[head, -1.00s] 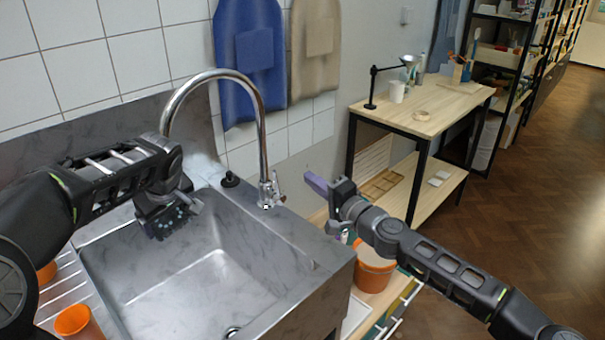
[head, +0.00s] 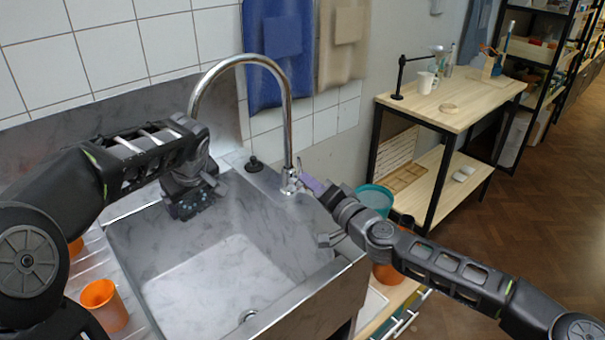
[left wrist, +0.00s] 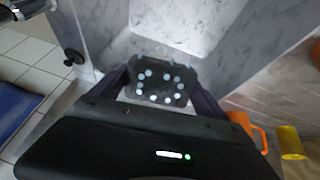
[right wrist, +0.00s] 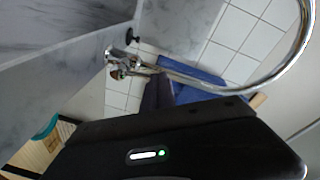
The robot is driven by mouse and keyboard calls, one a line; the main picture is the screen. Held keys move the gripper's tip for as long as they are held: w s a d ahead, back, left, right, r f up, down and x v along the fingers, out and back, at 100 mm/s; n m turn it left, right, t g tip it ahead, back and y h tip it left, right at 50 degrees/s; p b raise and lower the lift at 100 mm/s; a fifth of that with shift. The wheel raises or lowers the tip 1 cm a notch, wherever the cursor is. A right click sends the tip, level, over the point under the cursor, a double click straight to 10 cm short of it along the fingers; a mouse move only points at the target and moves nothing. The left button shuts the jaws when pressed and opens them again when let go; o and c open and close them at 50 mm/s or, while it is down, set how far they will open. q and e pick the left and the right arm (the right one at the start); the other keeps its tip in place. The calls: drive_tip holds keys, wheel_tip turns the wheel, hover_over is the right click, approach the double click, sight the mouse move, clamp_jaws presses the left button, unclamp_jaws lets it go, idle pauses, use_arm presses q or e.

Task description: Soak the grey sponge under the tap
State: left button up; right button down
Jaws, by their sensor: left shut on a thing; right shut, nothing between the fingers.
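The grey sponge (head: 193,203) is a dark block with pale dots, held over the sink basin (head: 200,290) near the back wall. My left gripper (head: 190,190) is shut on it; the left wrist view shows the sponge (left wrist: 157,85) between the fingers. The chrome tap (head: 289,130) arches over the sink, its spout end dropping just above my left gripper. I cannot make out running water. My right gripper (head: 312,184) is shut and empty, its purple fingertips close beside the tap's lever at its base; I cannot tell if they touch. The tap base also shows in the right wrist view (right wrist: 120,62).
A black knob (head: 253,163) stands on the sink's back ledge. An orange cup (head: 104,304) stands on the drainer at left. A teal bucket (head: 373,198) and an orange bucket (head: 388,273) are right of the sink. A wooden table (head: 455,105) stands further right.

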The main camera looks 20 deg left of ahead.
drive_tip(key=s+a+f+n+t+h, duration=0.2)
drive_tip(key=s+a+n, duration=1.05)
drive_tip(key=n, duration=0.55)
drive_tip(key=w+d+n+t+h, duration=0.2)
drive_tip(key=d+n+t, duration=0.3)
drive_tip(key=d+n, duration=0.3)
drive_tip(key=d+h, duration=0.1)
drive_tip(key=d, duration=0.3)
drive_tip(key=shift+n, duration=0.4)
drive_tip(key=shift+w, duration=0.1)
approach(300, 173)
drive_tip(key=shift+w+a+r, duration=1.9)
drive_tip(key=shift+w+a, duration=0.2)
drive_tip(key=shift+w, duration=0.3)
